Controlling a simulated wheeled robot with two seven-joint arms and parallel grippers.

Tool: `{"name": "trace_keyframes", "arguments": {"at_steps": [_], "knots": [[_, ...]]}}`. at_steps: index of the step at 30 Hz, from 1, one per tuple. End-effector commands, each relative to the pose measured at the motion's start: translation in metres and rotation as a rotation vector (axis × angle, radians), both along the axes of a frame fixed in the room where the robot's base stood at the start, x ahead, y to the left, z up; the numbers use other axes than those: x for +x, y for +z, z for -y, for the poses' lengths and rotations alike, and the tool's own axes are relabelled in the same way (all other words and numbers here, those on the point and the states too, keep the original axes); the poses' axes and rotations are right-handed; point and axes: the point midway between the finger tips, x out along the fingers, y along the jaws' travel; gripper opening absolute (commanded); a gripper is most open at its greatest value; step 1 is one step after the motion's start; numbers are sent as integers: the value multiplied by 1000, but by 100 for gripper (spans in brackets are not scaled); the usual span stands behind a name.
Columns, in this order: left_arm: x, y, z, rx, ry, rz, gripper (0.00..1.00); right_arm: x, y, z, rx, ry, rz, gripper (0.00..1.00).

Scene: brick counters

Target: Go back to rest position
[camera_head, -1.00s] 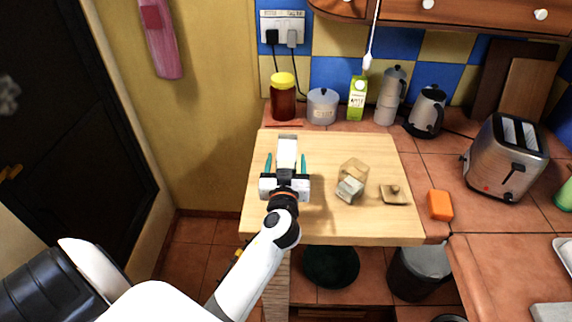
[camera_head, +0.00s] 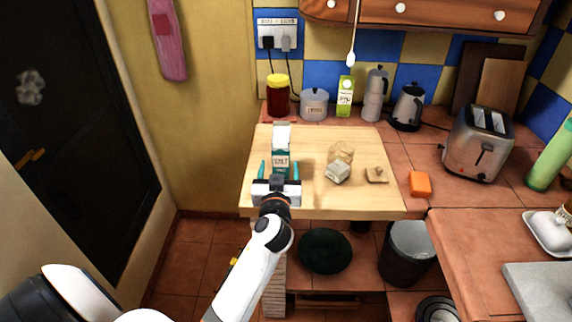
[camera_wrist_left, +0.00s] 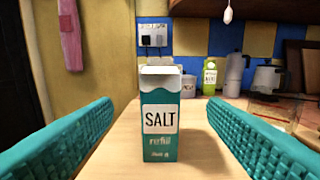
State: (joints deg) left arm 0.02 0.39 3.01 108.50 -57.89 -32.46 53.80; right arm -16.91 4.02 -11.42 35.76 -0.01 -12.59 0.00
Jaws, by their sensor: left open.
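My left gripper (camera_head: 278,172) is open over the front left of the wooden board. Its two teal fingers show at both sides of the left wrist view (camera_wrist_left: 158,140). A teal and white salt carton (camera_head: 281,150) stands upright on the board just beyond the fingertips. In the left wrist view the salt carton (camera_wrist_left: 160,112) is centred ahead, with clear gaps to both fingers. My right gripper is not in view.
On the wooden board (camera_head: 310,195) are a glass jar (camera_head: 338,165) and a small wooden lid (camera_head: 376,175). An orange block (camera_head: 419,184) and a toaster (camera_head: 477,145) are to the right. A red jar (camera_head: 277,95), pot (camera_head: 314,103), green carton (camera_head: 345,97) and kettle (camera_head: 408,107) line the back.

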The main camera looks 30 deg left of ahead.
Motion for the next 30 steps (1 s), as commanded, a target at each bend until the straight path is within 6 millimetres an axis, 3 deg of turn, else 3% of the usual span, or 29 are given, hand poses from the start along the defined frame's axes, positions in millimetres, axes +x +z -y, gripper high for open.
{"name": "trace_keyframes", "arguments": {"at_steps": [7,10,14,19,24,30], "knots": [[-2,-1,0,-2,1,-5,67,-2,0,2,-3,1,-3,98],[-16,-13,0,-20,16,-63,67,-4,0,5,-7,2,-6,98],[-67,-56,8,-83,25,-302,67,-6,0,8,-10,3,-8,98],[-147,-108,45,-159,-95,-691,67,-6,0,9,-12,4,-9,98],[-201,-128,78,-187,-245,-932,67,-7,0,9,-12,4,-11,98],[-254,-137,109,-199,-420,-1131,67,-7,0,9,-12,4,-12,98]]}}
